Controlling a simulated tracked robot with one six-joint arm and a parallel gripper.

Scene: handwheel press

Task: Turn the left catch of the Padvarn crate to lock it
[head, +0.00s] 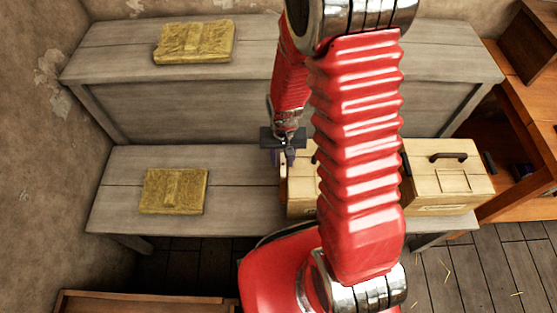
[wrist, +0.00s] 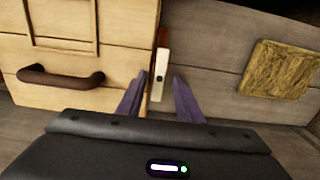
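A pale wooden crate (head: 298,195) stands on the front bench, mostly hidden behind my arm in the head view. In the wrist view this crate (wrist: 60,70) fills the left side, with a dark brown handle. Its name cannot be read. A pale metal catch (wrist: 158,74) with a reddish-brown upper part sits at the crate's edge. My gripper (wrist: 160,98) is open, its two purple fingers on either side of the catch's lower end. I cannot tell whether they touch it. In the head view my gripper (head: 284,150) is at the crate's left side.
A second pale crate (head: 448,183) with a brown handle stands to the right on the bench. A straw-coloured slab (head: 174,191) lies on the front bench (head: 245,205) at left, another (head: 194,42) on the back bench. Bare bench lies between the left slab and the crate.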

